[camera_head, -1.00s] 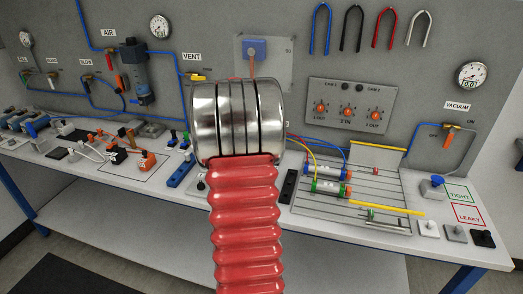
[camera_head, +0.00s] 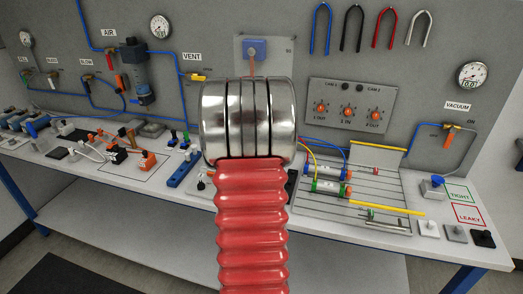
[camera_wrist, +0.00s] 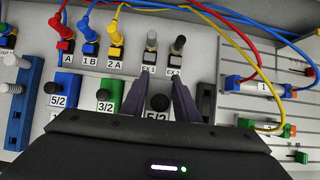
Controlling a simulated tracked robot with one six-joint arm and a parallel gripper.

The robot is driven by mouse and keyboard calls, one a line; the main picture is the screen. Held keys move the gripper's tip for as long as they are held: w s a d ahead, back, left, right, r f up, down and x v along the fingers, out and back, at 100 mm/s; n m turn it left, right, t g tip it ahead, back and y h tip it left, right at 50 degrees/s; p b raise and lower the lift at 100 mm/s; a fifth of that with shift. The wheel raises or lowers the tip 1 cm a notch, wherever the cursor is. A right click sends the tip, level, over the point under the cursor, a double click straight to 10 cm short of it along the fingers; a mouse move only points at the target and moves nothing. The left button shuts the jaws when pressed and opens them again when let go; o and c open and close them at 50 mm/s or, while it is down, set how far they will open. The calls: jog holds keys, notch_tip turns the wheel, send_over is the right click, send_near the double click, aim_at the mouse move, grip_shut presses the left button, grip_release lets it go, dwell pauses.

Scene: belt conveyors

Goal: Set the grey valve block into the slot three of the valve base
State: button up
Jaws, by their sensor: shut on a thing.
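In the wrist view my gripper (camera_wrist: 159,88) points at the valve base (camera_wrist: 134,72), its two dark fingers on either side of the grey valve block (camera_wrist: 157,116). In the head view my arm hides gripper and block.
Red, blue and yellow hoses (camera_wrist: 116,32) rise from fittings A, 1 B and 2 A behind the blocks. A black bar (camera_wrist: 206,100) stands close right of my gripper. A blue bar (camera_wrist: 18,122) lies far left. A slotted panel with cylinders (camera_head: 345,205) lies right.

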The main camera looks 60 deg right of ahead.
jog(key=shift+f, duration=2.15)
jog(key=shift+d+f, duration=0.1)
jog(key=shift+f, duration=0.35)
dwell(0.8)
